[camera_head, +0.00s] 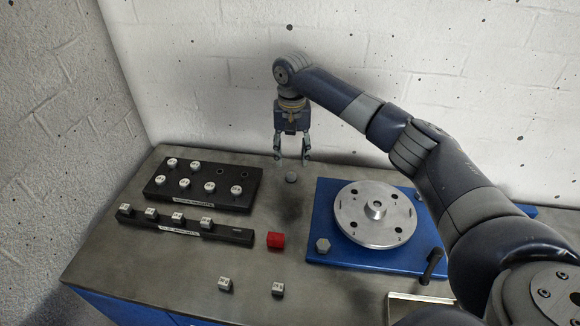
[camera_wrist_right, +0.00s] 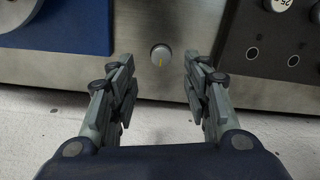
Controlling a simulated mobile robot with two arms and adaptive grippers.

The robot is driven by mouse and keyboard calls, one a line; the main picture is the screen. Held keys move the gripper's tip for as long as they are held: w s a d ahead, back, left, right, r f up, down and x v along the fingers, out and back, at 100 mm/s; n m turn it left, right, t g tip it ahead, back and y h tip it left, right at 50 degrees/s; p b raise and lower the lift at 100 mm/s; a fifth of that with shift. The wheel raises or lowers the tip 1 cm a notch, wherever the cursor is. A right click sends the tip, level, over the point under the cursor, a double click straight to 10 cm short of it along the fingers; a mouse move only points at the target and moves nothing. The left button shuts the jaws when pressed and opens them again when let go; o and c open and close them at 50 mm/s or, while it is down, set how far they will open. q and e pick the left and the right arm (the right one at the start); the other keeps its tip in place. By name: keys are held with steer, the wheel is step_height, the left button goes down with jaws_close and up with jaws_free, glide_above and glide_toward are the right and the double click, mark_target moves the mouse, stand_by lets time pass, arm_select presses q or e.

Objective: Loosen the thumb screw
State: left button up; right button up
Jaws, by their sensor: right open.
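A small round grey knob (camera_head: 291,177), which may be the thumb screw, is on the metal bench top near its back edge. My right gripper (camera_head: 291,161) is open and empty, fingers pointing down, above and slightly behind this knob. In the wrist view the knob appears between and beyond the fingertips, with no visible contact. Another grey knob (camera_head: 323,245) is on the blue plate's front left corner; I cannot tell for certain which is the thumb screw. My left gripper is not in view.
A silver rotor disc (camera_head: 353,225) sits on the blue plate (camera_head: 325,196), with a black lever (camera_head: 432,266) at its front right. A black rack (camera_head: 245,202) with numbered weights and a lower rail (camera_head: 240,235) stand left. A red block (camera_head: 275,240) and two loose weights lie in front.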

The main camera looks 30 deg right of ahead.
mark_target(291, 175)
step_height(291, 175, down, 4)
steer(key=shift+w+r, duration=0.15)
steer(key=shift+r, duration=0.05)
step_height(291, 175, down, 3)
steer(key=shift+f+p, duration=0.1)
steer(key=shift+p, duration=0.3)
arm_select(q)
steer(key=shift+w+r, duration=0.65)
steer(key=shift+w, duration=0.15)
arm_select(e)
jaws_close()
